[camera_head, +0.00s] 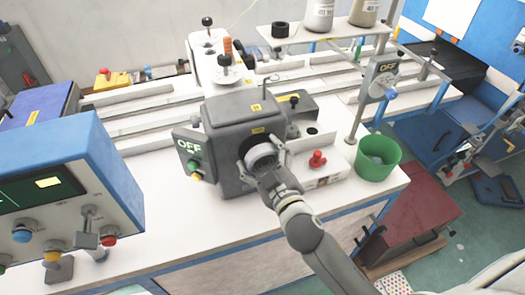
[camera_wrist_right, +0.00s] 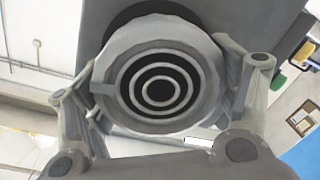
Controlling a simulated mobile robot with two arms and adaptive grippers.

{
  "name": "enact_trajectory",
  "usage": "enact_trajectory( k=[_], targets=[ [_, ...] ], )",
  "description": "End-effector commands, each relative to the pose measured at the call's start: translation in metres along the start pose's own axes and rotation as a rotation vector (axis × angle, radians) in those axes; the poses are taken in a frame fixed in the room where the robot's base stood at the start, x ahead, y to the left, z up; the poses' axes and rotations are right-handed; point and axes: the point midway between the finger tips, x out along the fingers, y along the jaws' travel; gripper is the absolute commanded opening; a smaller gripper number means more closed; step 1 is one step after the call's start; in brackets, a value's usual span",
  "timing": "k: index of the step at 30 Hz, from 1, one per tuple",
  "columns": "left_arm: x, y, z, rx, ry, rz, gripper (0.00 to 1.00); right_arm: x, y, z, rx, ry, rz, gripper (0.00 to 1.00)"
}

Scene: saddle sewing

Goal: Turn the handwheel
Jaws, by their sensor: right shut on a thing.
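The handwheel (camera_head: 262,158) is a round grey knob on the front of the grey machine head (camera_head: 228,120). My right gripper (camera_head: 264,164) reaches it from the lower right, with its fingers on either side of the rim. In the right wrist view the handwheel (camera_wrist_right: 157,85) fills the middle, showing dark and light rings on its face. The fingers of my right gripper (camera_wrist_right: 160,100) are closed on its left and right edges. My left gripper is not in view.
A red knob (camera_head: 317,159) and a green bin (camera_head: 377,155) stand to the right. A blue control box (camera_head: 100,150) is at the left. The white tabletop (camera_head: 190,215) in front is clear.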

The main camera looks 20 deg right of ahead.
Motion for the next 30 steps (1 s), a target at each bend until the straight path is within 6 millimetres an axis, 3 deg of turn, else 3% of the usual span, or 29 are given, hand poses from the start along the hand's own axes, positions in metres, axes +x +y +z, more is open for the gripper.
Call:
enact_trajectory(
  k=[30],
  targets=[
    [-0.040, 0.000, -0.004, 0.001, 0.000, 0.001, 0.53, 0.001, -0.004, -0.001, -0.964, -0.070, 0.020, 0.56]
  ],
)
